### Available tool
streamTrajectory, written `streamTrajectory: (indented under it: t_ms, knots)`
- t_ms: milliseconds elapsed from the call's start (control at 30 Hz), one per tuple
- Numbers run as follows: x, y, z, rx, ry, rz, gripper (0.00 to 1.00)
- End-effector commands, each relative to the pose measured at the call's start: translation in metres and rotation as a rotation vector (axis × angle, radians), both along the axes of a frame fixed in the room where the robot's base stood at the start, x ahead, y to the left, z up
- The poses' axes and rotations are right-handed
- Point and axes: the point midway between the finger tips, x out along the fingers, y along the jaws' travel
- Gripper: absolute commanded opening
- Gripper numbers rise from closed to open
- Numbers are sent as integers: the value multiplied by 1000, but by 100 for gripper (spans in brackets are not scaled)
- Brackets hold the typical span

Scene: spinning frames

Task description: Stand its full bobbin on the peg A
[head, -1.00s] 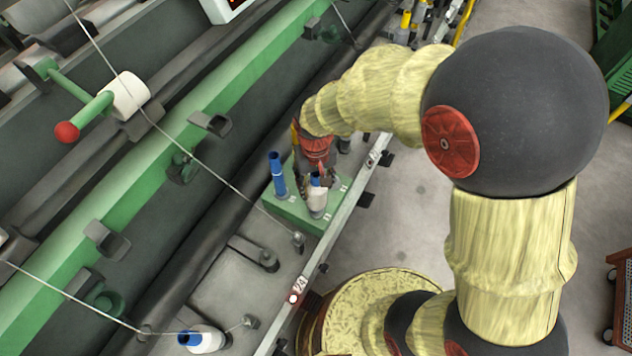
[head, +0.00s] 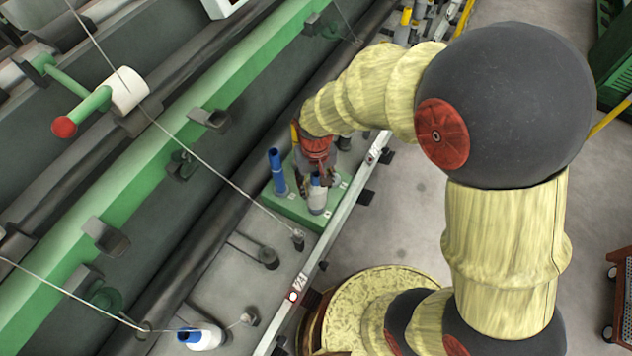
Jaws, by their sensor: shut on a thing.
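A white full bobbin (head: 317,203) with a blue tube top is upright over the front right of a green block (head: 293,209). My gripper (head: 315,182) points down from above, its dark fingers on either side of the blue top, shut on this bobbin. I cannot tell whether the bobbin's foot touches the block or is on a peg. An empty blue tube (head: 277,172) stands upright at the block's left. Small white marks on the block are too small to read, so I cannot tell which place is peg A.
A white bobbin with a blue end (head: 201,338) sits on the machine at the lower left. A grey rail (head: 335,225) runs along the block's right. A white roll with a red knob (head: 65,127) and stretched threads are at the upper left.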

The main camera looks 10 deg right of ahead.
Motion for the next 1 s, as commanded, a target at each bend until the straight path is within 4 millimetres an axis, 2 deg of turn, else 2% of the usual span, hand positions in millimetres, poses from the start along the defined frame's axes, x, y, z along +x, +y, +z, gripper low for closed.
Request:
streamTrajectory:
  t_ms: [233, 267, 600, 1000]
  knots:
    - [0, 0, 0, 0, -1, 0, 12]
    - [0, 0, 0, 0, -1, 0, 46]
    - [0, 0, 0, 0, -1, 0, 65]
    - [1, 0, 4, 0, -2, 0, 67]
